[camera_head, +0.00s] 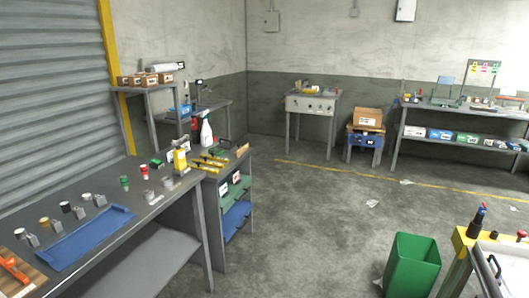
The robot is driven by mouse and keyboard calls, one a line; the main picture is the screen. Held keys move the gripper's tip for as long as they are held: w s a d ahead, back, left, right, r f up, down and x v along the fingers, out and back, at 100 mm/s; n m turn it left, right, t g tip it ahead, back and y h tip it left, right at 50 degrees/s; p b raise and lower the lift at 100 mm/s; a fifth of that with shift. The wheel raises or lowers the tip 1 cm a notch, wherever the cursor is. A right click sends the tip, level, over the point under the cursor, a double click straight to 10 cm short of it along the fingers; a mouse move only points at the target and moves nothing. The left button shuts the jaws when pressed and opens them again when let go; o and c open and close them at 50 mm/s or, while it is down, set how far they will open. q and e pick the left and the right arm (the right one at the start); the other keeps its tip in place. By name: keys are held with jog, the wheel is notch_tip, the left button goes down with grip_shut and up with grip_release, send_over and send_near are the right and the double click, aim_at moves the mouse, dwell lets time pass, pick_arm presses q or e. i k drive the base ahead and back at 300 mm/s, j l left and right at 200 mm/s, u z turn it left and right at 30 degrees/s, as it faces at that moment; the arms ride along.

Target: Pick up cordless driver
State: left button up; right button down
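I cannot pick out the cordless driver with certainty. A dark upright tool-like object (477,219) with a red tip stands on the yellow-edged bench at the lower right; its shape is too small to name surely. An orange tool (14,267) lies on a wooden board at the near left end of the long grey table, also unclear in kind. A yellow object (180,160) stands at the far end of that table. Neither of my grippers shows in the head view.
The long grey table (165,208) runs along the left, with a blue mat (85,238) and several small items. A green bin (411,265) stands on the floor left of the yellow-edged bench (463,240). The central floor is open, with a few paper scraps. Workbenches line the back wall.

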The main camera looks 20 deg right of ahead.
aim_at(479, 216)
jog(key=i+l+z, duration=0.15)
jog(key=i+z, duration=0.6)
jog(key=i+j+z, duration=0.15)
jog(key=i+z, duration=0.2)
jog(key=i, duration=0.2)
jog(key=i+z, duration=0.85)
jog(key=i+j+z, duration=0.25)
jog(key=z, duration=0.15)
jog(key=i+z, duration=0.25)
jog(key=z, duration=0.25)
jog(key=i+j+z, duration=0.15)
jog(key=z, duration=0.35)
jog(key=i+j+z, duration=0.25)
jog(key=z, duration=0.2)
jog(key=i+j+z, duration=0.4)
jog(key=k+l, duration=0.05)
jog(key=k, duration=0.05)
